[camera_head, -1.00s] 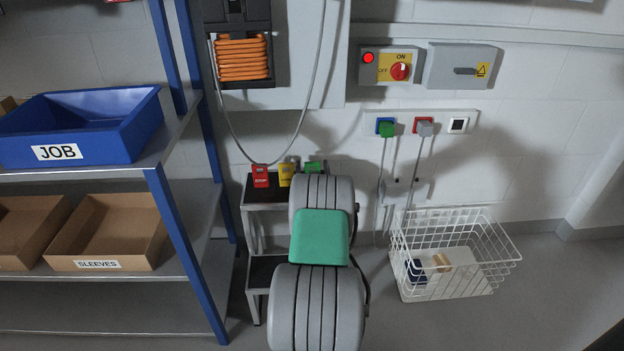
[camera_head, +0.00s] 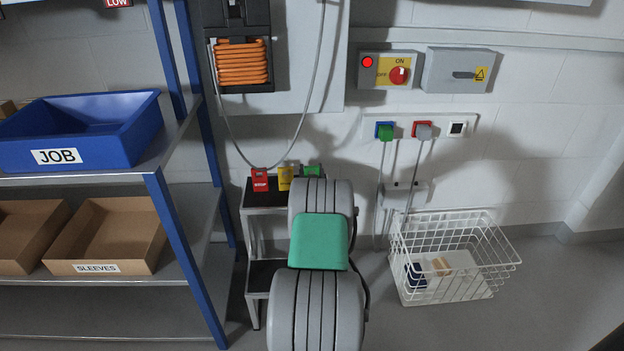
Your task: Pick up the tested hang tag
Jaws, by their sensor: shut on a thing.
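Three hang tags are at the top of a small step stool (camera_head: 265,195) by the wall: a red tag (camera_head: 259,181), a yellow tag (camera_head: 285,178) and a green tag (camera_head: 312,170). Their print is too small to read, so I cannot tell by words which is the tested one. The green tag is partly hidden at its lower edge by my arm. My grey arm with a green joint cover reaches over the stool's right side. My gripper is hidden behind my arm, so its jaws and anything in them do not show.
A blue-post shelf at left holds a blue JOB bin (camera_head: 85,130) and a cardboard SLEEVES box (camera_head: 110,237). A white wire basket (camera_head: 450,257) stands on the floor at right. A grey cable loops from the wall panel above the tags. Sockets and a red switch (camera_head: 399,75) are on the wall.

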